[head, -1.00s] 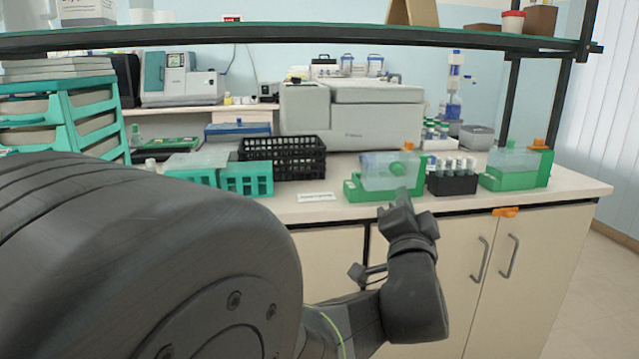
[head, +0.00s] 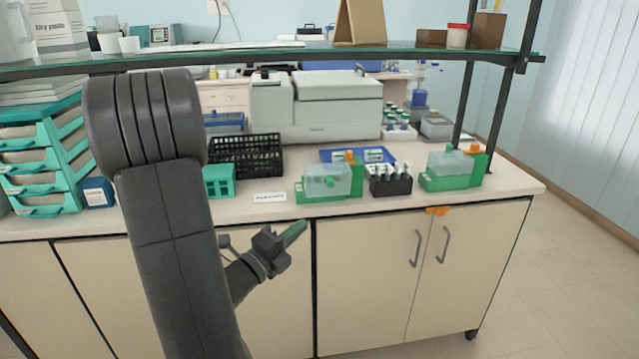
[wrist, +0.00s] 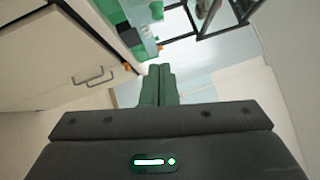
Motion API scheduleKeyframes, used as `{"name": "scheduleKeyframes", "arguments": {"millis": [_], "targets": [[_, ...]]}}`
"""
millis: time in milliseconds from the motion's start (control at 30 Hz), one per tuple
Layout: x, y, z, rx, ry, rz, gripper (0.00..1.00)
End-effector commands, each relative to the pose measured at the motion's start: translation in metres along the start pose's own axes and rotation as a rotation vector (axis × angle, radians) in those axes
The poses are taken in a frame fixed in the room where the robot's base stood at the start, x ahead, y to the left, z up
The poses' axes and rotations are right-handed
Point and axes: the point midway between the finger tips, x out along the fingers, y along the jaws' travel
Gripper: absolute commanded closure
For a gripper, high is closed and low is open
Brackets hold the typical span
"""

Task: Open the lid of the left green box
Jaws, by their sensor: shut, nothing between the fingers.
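The left green box (head: 303,197) stands near the counter's front edge in the head view. It has a green base, a clear lid part (head: 326,177) above it, and an orange piece (head: 351,157) at its right rear. The clear part appears to sit down over the base. My gripper (head: 296,232) is below and left of this box, in front of the cabinet doors, apart from the box. Its green fingers are together and empty, as the wrist view (wrist: 158,84) also shows. A similar right green box (head: 465,181) stands farther right.
A black rack with bottles (head: 390,184) stands between the two boxes. A label card (head: 269,197) lies left of the left box. A glass shelf (head: 300,54) spans above the counter. Cabinet handles (head: 417,249) stick out below. The floor at right is clear.

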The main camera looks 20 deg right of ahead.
Motion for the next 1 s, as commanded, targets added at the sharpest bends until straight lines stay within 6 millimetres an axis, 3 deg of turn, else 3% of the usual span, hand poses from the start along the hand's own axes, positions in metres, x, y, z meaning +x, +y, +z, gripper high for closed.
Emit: {"name": "scheduleKeyframes", "arguments": {"millis": [133, 267, 700, 1000], "targets": [[0.001, 0.001, -0.001, -0.003, 0.019, 0.003, 1.0], [0.016, 0.0, -0.002, -0.003, 0.02, 0.003, 1.0], [0.099, -0.001, -0.003, -0.003, 0.02, 0.003, 1.0], [0.123, 0.0, 0.023, -0.001, 0.015, 0.003, 1.0]]}}
